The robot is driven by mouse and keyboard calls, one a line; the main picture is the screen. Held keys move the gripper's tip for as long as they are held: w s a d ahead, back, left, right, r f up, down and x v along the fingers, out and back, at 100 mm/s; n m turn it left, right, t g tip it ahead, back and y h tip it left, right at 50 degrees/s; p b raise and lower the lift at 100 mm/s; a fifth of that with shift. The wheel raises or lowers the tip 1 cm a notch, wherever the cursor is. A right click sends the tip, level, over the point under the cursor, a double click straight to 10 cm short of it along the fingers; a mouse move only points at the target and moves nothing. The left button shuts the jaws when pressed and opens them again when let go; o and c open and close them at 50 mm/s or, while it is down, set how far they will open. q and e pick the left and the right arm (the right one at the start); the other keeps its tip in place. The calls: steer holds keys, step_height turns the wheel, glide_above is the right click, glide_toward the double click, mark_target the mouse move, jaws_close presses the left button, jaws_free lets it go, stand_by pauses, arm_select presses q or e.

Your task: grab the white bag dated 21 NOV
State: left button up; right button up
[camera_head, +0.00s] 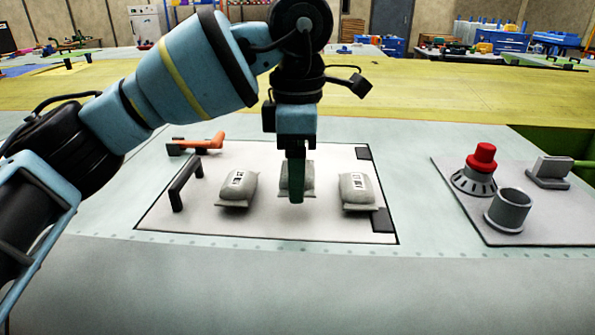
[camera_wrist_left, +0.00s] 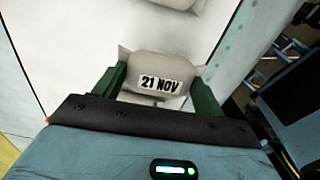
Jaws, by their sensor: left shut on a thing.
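The white bag labelled 21 NOV (camera_wrist_left: 160,80) lies between the two green fingers of my left gripper (camera_wrist_left: 160,88) in the left wrist view. In the head view my left gripper (camera_head: 297,198) points down at the middle bag (camera_head: 284,182), which it partly hides, including its label. The gripper is shut on this bag. I cannot tell whether the bag is clear of the panel. A left bag (camera_head: 237,188) and a right bag (camera_head: 357,191) lie to either side; their labels are too small to read. My right gripper is not in view.
The bags are over a pale panel (camera_head: 330,225) with a black handle (camera_head: 185,183) and an orange lever (camera_head: 205,144) at its left. On the right plate stand a red-topped knob (camera_head: 480,160), an open grey cup (camera_head: 509,210) and a grey block (camera_head: 550,170).

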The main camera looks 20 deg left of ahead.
arm_select(q)
steer(key=s+d, duration=0.1)
steer(key=s, duration=0.3)
steer(key=s+d+r, duration=0.1)
steer(key=s+d, duration=0.1)
steer(key=s, duration=0.3)
steer(key=s+d+b, duration=0.1)
steer(key=s, duration=0.3)
steer(key=shift+s+d+r, duration=0.15)
steer(key=shift+s, duration=0.2)
